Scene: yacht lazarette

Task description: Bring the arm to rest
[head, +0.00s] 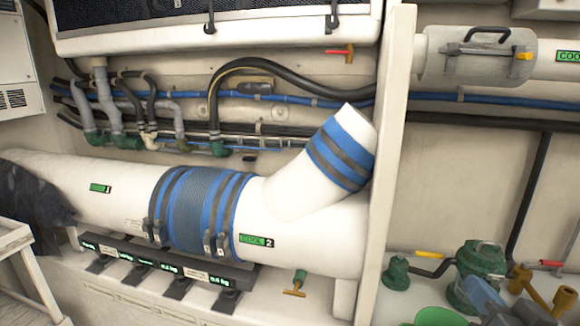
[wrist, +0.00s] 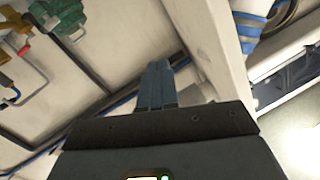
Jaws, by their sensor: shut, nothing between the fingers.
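My gripper (wrist: 157,84) shows in the wrist view, its two blue-grey fingers together and pointing up the picture from the dark gripper body. Nothing is held between them. The fingertips appear in front of the pale wall, left of a white upright post (wrist: 216,60); I cannot tell how far off the wall is. In the head view a blue-grey shape at the bottom right looks like part of my arm, mostly cut off by the frame edge.
A large white pipe (head: 318,229) with blue bands crosses the head view, left of the white post (head: 387,180). A green pump (head: 481,262) and brass fittings (head: 565,300) stand low right, close to the blue-grey shape. Hoses (head: 300,75) run along the wall.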

